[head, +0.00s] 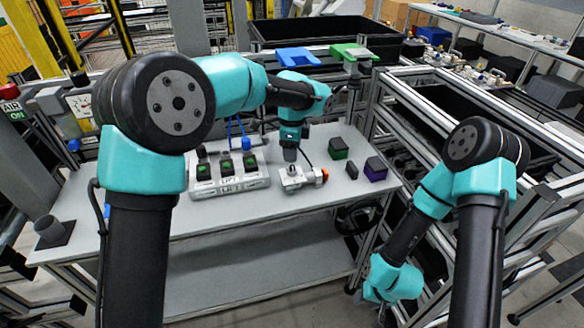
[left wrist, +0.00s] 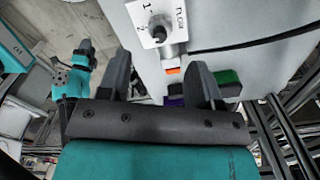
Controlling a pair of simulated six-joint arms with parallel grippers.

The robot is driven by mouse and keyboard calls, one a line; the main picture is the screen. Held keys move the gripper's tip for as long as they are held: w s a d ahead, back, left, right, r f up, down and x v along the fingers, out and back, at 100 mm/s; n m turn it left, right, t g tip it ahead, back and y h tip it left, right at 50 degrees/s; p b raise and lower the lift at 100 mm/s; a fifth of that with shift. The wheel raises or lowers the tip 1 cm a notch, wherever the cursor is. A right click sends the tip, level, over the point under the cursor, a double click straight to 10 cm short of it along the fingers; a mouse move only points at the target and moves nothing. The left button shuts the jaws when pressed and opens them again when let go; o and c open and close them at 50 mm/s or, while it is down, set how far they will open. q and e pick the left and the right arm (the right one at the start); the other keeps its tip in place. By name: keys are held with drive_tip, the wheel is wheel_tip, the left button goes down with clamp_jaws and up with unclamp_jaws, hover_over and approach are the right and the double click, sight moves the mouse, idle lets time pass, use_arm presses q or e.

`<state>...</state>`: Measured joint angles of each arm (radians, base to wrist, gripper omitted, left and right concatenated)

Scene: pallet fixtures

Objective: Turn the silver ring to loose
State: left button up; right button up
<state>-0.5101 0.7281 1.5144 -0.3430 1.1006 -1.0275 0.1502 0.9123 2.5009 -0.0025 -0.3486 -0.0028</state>
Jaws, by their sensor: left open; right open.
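A pale grey fixture (head: 292,179) with a FLOW label stands on the table. In the left wrist view, its white plate (left wrist: 148,22) carries a dark knob and the marks 1 and 2. A silver ring (left wrist: 172,52) sits on the fixture's near side, just above an orange end (left wrist: 173,70). The orange end also shows in the head view at the fixture's right. My left gripper (head: 291,158) points down over the fixture. In its wrist view its fingers (left wrist: 162,78) are apart and empty. My right gripper (head: 384,300) hangs low, right of the table; its fingers are hardly visible.
A switch panel (head: 229,180) with several green-marked switches stands left of the fixture. A green-topped block (head: 338,148), a small dark block (head: 352,170) and a purple block (head: 375,169) lie to its right.

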sight(292, 166)
use_arm(q)
wheel_tip(292, 166, down, 7)
drive_tip(key=shift+f, duration=0.2)
idle(0.3)
drive_tip(key=c, duration=0.9)
